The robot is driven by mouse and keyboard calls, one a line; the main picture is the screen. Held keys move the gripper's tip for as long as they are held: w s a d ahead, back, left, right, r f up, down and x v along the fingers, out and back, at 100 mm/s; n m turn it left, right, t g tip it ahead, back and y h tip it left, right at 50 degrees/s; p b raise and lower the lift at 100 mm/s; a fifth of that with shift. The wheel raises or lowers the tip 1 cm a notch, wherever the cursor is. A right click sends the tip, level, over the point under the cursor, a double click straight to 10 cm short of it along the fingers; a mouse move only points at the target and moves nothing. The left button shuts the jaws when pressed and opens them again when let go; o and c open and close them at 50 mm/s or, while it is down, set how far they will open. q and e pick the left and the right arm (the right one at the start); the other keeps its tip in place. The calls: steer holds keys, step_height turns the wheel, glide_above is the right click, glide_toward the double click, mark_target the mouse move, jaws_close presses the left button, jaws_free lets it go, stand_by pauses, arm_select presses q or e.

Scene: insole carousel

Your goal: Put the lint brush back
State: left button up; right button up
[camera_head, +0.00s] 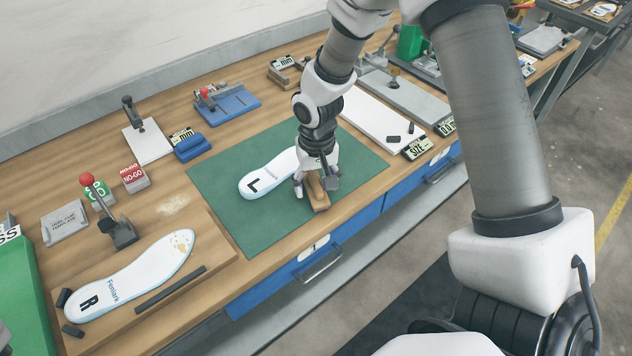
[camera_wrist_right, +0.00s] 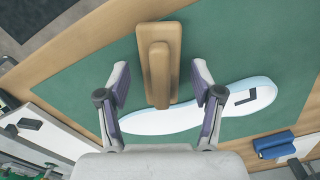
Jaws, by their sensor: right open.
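The lint brush (camera_head: 319,196) is a tan wooden block with a raised handle; it lies on the green mat (camera_head: 222,199) near its front edge. It also shows in the right wrist view (camera_wrist_right: 159,62), pointing between the fingers. My right gripper (camera_head: 316,186) is open right above the brush, with one finger on each side; in the wrist view (camera_wrist_right: 160,92) there are gaps between both fingers and the brush. A white insole marked L (camera_head: 262,178) lies beside the brush on the mat, partly hidden by my gripper. My left gripper is not in view.
An insole marked R (camera_head: 135,278) lies on a wooden board at the left, near a red-knobbed clamp (camera_head: 117,230). A blue fixture (camera_head: 228,103), a white plate (camera_head: 372,118) and small digital gauges stand around the mat. The mat's left part is clear.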

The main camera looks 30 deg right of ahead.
mark_target(317, 182)
step_height(317, 182, up, 12)
stand_by(0.4)
